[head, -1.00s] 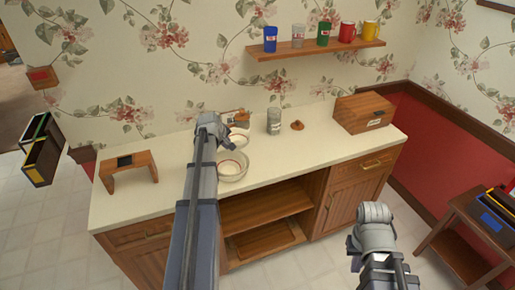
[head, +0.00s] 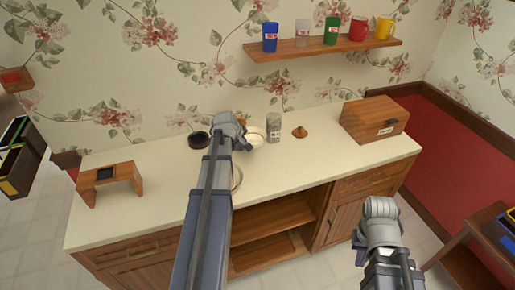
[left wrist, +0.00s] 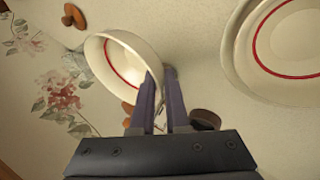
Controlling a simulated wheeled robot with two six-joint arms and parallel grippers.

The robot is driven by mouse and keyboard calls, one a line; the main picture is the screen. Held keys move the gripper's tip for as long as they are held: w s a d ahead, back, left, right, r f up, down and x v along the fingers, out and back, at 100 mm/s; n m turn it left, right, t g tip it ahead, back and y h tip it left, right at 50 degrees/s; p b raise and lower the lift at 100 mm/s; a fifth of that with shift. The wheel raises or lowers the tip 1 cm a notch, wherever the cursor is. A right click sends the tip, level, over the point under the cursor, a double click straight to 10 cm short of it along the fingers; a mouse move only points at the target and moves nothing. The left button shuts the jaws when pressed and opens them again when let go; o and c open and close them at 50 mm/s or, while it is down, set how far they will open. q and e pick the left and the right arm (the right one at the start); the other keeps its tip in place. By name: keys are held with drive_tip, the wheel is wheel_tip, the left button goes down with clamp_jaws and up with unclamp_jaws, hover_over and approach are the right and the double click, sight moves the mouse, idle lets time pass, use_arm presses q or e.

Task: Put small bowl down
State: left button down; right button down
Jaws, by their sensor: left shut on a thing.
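In the head view the bowl (head: 257,137) shows partly, just right of my left wrist, over the back of the counter. Whether it touches the counter I cannot tell. A larger white bowl with a red ring (left wrist: 288,45) is apart from it; my left arm hides most of it in the head view. My right gripper (head: 385,240) is low at the right, away from the counter; its fingers are unclear.
On the counter (head: 160,210) stand a grey canister (head: 274,128), a brown knobbed lid (head: 300,132), a dark round object (head: 198,140), a wooden box (head: 375,118) and a small wooden stand (head: 110,180). A shelf (head: 320,47) with cups hangs above. The counter's left middle is clear.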

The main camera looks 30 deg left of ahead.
use_arm(q)
drive_tip(key=shift+s, duration=0.15)
wheel_tip(320, 180, down, 5)
drive_tip(key=b, duration=0.5)
drive_tip(key=shift+f, duration=0.15)
drive_tip(key=shift+f+b, duration=0.45)
drive_tip(key=shift+b, duration=0.2)
wheel_tip(320, 180, down, 4)
drive_tip(key=b, duration=0.3)
drive_tip(key=shift+r+b, duration=0.2)
drive_tip(key=shift+b, duration=0.15)
